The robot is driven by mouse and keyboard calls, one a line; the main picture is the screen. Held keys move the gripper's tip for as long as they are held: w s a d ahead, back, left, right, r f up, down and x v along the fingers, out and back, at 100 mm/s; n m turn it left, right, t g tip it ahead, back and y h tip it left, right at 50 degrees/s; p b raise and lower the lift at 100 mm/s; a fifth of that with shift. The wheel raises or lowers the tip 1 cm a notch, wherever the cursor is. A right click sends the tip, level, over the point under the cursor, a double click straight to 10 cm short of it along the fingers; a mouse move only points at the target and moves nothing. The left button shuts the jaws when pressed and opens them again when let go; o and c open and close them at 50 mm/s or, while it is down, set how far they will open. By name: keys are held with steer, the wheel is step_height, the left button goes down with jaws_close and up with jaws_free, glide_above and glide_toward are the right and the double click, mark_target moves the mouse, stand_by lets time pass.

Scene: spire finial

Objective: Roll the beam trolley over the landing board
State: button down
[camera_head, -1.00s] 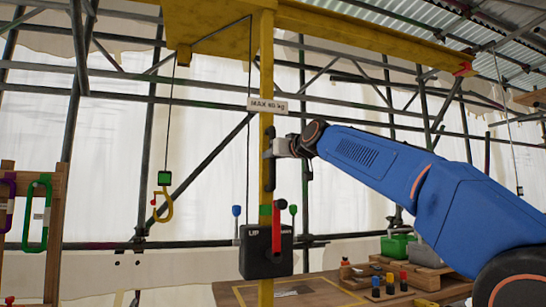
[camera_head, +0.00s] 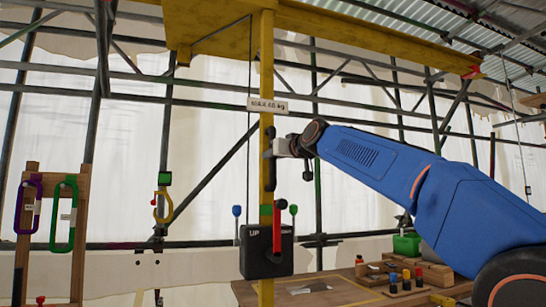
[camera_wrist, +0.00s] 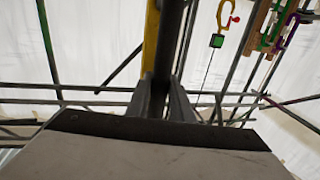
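The beam trolley (camera_head: 212,25) is a yellow housing at the top of the head view, on a yellow beam (camera_head: 380,42). A yellow post (camera_head: 266,90) hangs from it, with a "MAX 60 kg" label and a black UP control box (camera_head: 262,258) with a red lever. My gripper (camera_head: 274,147) is at a black upright handle (camera_head: 268,162) on the post. In the wrist view its fingers (camera_wrist: 166,105) close around the dark bar. A yellow hook (camera_head: 163,210) hangs empty below a green block. A wooden board with yellow lines (camera_head: 345,288), perhaps the landing board, lies lower right.
A wooden rack (camera_head: 82,200) at left holds purple (camera_head: 22,210) and green (camera_head: 72,215) loops. Several small bottles (camera_head: 406,280) and a green box (camera_head: 406,244) are at lower right. A red stop (camera_head: 472,72) marks the beam's right end. Scaffold poles stand behind.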

steer(key=c, duration=1.6)
jaws_free()
steer(key=shift+s+a, duration=0.1)
steer(key=shift+a, duration=0.25)
steer(key=shift+o, duration=0.2)
steer(key=shift+d, duration=0.1)
steer(key=v, duration=1.7)
steer(key=shift+s, duration=0.1)
